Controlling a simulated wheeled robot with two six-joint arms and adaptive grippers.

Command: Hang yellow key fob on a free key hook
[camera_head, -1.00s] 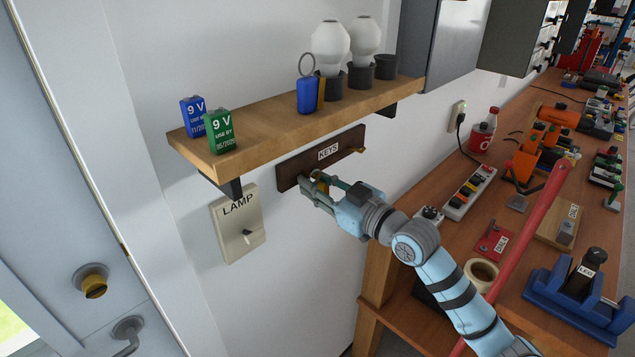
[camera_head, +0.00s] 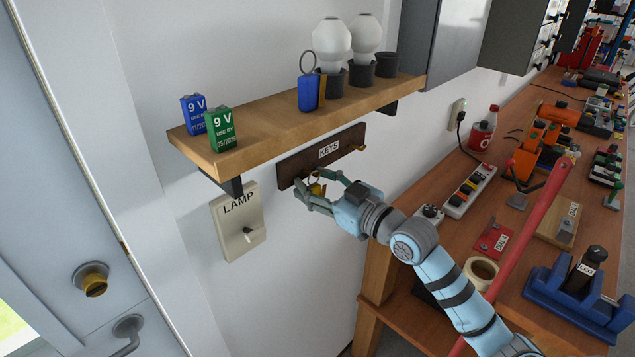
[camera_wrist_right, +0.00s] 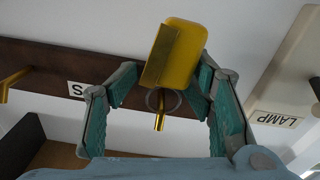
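The yellow key fob (camera_wrist_right: 182,50) has a brass-coloured plate on one side and a thin metal ring. In the right wrist view, which is upside down, its ring appears to be around a brass hook (camera_wrist_right: 160,121) on the dark wooden key board (camera_wrist_right: 60,62). In the head view the fob (camera_head: 317,190) is below the left end of the board (camera_head: 300,165) marked KEYS. My right gripper (camera_head: 311,183) is open, its fingers spread on either side of the fob. Another brass hook (camera_head: 360,149) at the board's right end is bare. My left gripper is not in view.
A wooden shelf (camera_head: 270,125) juts out above the board, holding 9 V batteries, a blue key fob (camera_head: 309,95) and bulbs in dark holders. A LAMP switch plate (camera_head: 238,222) is on the wall at left. A cluttered workbench (camera_head: 400,285) stands at right.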

